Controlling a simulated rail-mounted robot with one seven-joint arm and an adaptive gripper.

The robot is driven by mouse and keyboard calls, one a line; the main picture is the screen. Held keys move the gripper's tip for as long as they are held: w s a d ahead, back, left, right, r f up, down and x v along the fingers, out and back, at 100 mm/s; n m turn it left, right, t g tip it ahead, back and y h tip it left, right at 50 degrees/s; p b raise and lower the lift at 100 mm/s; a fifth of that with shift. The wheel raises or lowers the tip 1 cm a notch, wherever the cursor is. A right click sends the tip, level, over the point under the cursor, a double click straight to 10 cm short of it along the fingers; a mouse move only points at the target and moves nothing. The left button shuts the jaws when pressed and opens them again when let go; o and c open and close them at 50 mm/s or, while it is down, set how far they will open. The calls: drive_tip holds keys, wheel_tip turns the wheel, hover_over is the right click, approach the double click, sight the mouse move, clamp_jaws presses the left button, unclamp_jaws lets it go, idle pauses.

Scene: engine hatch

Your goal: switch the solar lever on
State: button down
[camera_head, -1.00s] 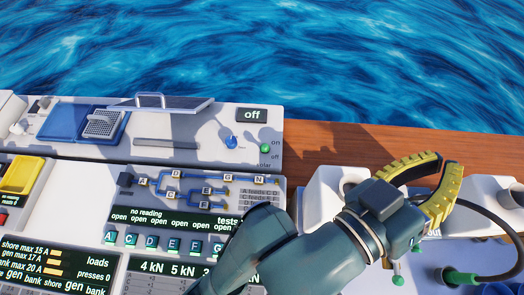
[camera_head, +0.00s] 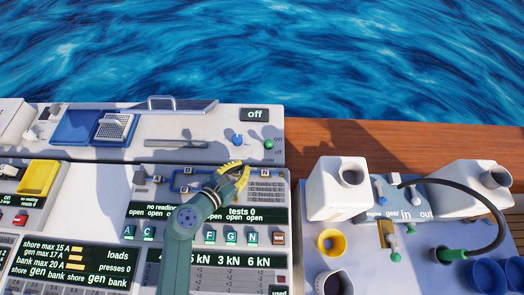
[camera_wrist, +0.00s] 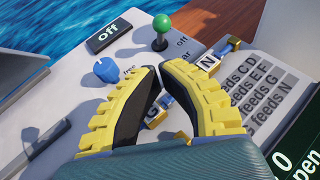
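The solar lever (camera_head: 268,144) has a green ball on a short post, at the right end of the white upper panel beside small on and off labels. I cannot tell from its tilt which way it is set. The display (camera_head: 255,115) just behind it reads "off". In the wrist view the lever (camera_wrist: 161,24) stands upright-looking beyond my fingertips, clear of them. My gripper (camera_head: 243,166) is over the top of the lower panel, in front and to the left of the lever. Its yellow fingertips (camera_wrist: 160,67) nearly meet, with nothing held between them.
A blue knob (camera_head: 238,140) sits just left of the lever. Below my gripper lies a diagram with blue sliders (camera_wrist: 152,110). A row of green lettered switches (camera_head: 210,236) is nearer. White containers (camera_head: 336,190), cups and a black hose (camera_head: 480,205) stand on the right.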

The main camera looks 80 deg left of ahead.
sight(269, 144)
drive_tip(key=b+x, duration=0.2)
drive_tip(key=x, duration=0.8)
drive_tip(key=shift+w, duration=0.1)
drive_tip(key=shift+r, duration=0.15)
